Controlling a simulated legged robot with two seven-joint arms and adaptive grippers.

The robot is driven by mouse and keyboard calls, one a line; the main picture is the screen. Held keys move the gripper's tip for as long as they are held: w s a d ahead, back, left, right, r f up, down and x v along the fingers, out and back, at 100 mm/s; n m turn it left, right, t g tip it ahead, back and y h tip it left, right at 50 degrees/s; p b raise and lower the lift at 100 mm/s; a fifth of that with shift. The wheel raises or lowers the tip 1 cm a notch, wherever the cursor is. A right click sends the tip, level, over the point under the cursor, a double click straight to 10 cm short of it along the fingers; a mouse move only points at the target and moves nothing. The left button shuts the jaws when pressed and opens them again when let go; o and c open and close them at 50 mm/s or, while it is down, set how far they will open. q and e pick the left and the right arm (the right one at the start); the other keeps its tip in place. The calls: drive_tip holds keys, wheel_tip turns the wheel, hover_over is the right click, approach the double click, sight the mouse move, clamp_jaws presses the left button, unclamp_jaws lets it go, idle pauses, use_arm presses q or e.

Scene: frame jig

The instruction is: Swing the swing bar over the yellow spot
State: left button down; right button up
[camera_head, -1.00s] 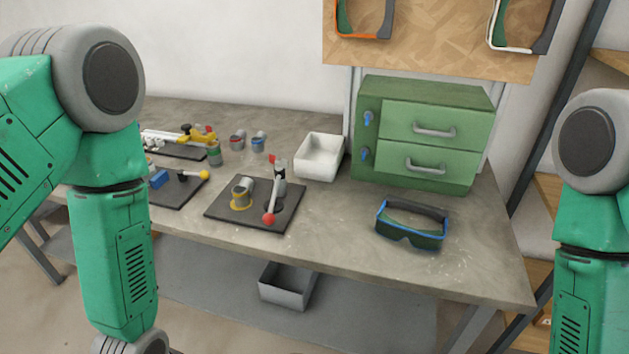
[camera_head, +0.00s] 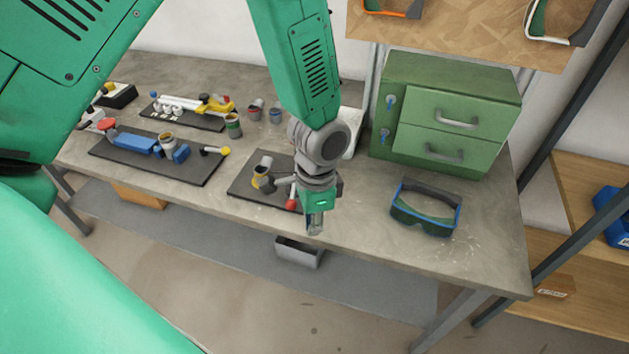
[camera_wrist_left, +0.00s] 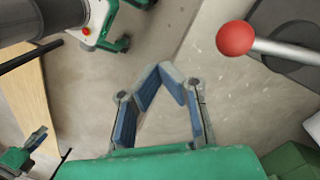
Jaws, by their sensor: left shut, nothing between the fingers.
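The swing bar is a pale bar with a red ball (camera_head: 291,204) at its end, on a dark base plate (camera_head: 244,190). In the left wrist view the bar (camera_wrist_left: 285,50) runs right from the red ball. A patch of yellow (camera_head: 257,181) shows beside a small can on that plate; my gripper arm partly hides the bar and plate. My left gripper (camera_head: 315,222) points down near the table's front edge, just right of the red ball and apart from it. Its fingertips (camera_wrist_left: 168,78) meet with nothing between them. A green part with a bluish tip at the wrist view's lower left may be my right gripper.
The green drawer cabinet (camera_head: 447,110) and blue-rimmed goggles (camera_head: 426,207) stand right of my left gripper. Another dark plate (camera_head: 140,163) with a blue block and yellow knob lies left. A grey bin (camera_head: 298,252) is below the table. Bare tabletop lies between plate and goggles.

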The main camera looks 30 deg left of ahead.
use_arm(q)
drive_tip(key=w+r+m+y, duration=0.1)
drive_tip(key=w+r+m, duration=0.1)
drive_tip(key=w+r, duration=0.35)
drive_tip(key=w+r+m+y, duration=0.2)
drive_tip(key=r, duration=0.6)
drive_tip(key=s+a+f, duration=0.3)
drive_tip(key=a+f, duration=0.2)
drive_tip(key=f, duration=0.5)
drive_tip(key=shift+s+f, duration=0.15)
drive_tip(key=shift+f, duration=0.1)
drive_tip(key=shift+a, duration=0.1)
drive_tip(key=shift+s+a+m+p, duration=0.25)
drive_tip(key=shift+a+m+p, duration=0.1)
drive_tip(key=shift+m+p, duration=0.1)
